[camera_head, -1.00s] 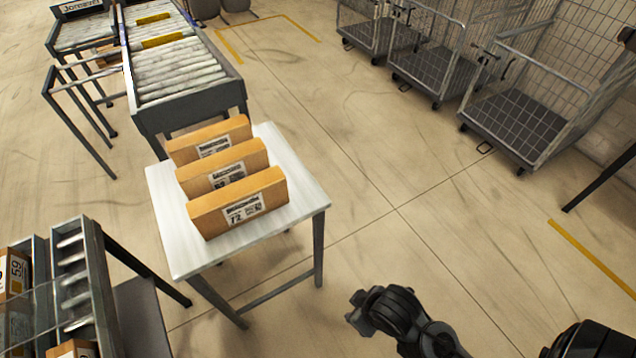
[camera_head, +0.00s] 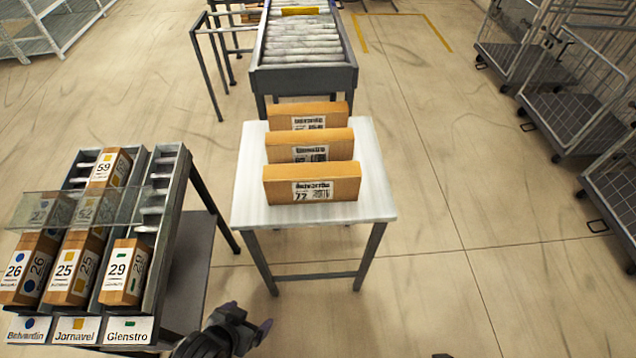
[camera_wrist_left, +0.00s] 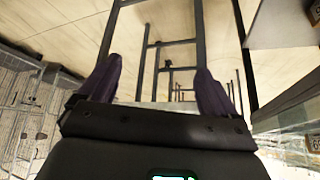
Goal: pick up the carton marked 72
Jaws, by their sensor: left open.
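The carton marked 72 (camera_head: 340,183) is a brown box standing on edge, nearest the front in a row of three on a white table (camera_head: 262,212). Its white label faces me. Behind it stand a second carton (camera_head: 340,145) and a third carton (camera_head: 338,111), with small gaps between them. My left gripper (camera_head: 252,320) is below the table's front edge in the head view, well apart from the cartons. In the left wrist view its two dark fingers (camera_wrist_left: 158,88) are spread, with nothing between them.
A sloped rack (camera_head: 178,190) at the left holds cartons marked 26, 25, 29 and 59, in lanes labelled Belverdin, Jornavel and Glenstro. A roller conveyor (camera_head: 305,78) ends behind the table. Wire cage carts (camera_head: 570,122) stand at the right. The floor right of the table is clear.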

